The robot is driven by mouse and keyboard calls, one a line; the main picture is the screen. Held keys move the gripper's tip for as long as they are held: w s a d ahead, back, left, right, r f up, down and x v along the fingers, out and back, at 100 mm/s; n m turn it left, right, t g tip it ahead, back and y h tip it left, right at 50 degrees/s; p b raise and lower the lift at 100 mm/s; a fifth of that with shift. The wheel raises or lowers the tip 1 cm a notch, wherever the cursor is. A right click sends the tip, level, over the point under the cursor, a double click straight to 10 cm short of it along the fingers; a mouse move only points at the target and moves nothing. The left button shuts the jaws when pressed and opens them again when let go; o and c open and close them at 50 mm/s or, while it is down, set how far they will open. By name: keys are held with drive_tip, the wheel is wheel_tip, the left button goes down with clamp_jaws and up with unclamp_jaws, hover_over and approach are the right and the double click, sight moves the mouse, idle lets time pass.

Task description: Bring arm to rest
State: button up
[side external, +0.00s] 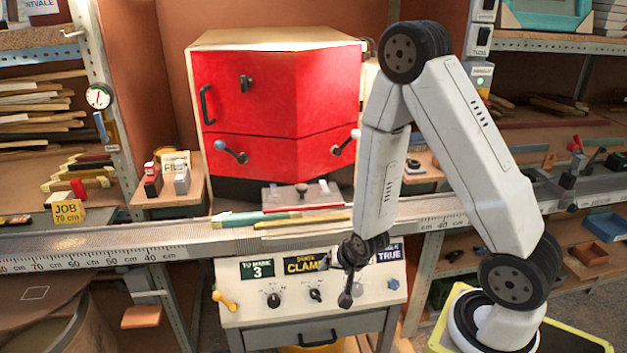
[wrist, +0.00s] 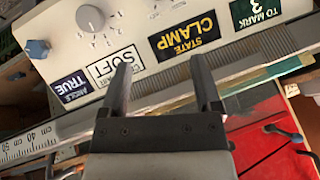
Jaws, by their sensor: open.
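My gripper (wrist: 160,88) is open in the wrist view, with two dark fingers apart and nothing between them. In the side view my gripper (side external: 346,292) hangs in front of the white control panel (side external: 262,312), over its right part. The arm is bent, its elbow high at the upper right. The panel carries dark labels, among them the CLAMP label (side external: 304,263), which also shows in the wrist view (wrist: 188,38). The red-fronted machine (side external: 300,95) stands behind the rail. The gripper hides part of the panel; whether it touches the panel cannot be told.
A scaled metal fence rail (side external: 120,247) crosses the width, with strips of stock (side external: 290,221) lying on it by the machine. A yellow JOB card (side external: 69,213) stands at left. Shelves hold timber (side external: 40,105). A blue bin (side external: 606,226) sits at far right.

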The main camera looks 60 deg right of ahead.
drive_tip(key=s+a+r+n+g+y, duration=0.1)
drive_tip(key=s+a+r+n, duration=0.1)
drive_tip(key=a+r+n, duration=0.2)
drive_tip(key=s+a+r+n+g+y, duration=0.1)
drive_tip(key=s+a+r+n+g, duration=0.1)
drive_tip(key=a+r+n, duration=0.2)
drive_tip(key=shift+s+r+n, duration=0.35)
drive_tip(key=shift+r+n, duration=0.95)
drive_tip(key=shift+r, duration=0.85)
drive_tip(key=shift+d, duration=0.1)
drive_tip(key=s+d+f+m+h, duration=0.1)
drive_tip(key=s+d+f+m, duration=0.1)
drive_tip(key=d+f, duration=0.4)
drive_tip(key=s+d+f+m+h, duration=0.1)
drive_tip(key=d+f+m, duration=0.3)
drive_tip(key=d, duration=0.4)
drive_tip(key=s+d+f+m+h, duration=0.1)
drive_tip(key=s+d+f+m, duration=0.2)
drive_tip(key=d+f, duration=0.3)
drive_tip(key=shift+s+d+f, duration=0.4)
drive_tip(key=shift+s+f, duration=0.2)
drive_tip(key=shift+f, duration=0.2)
drive_tip(key=shift+f, duration=0.2)
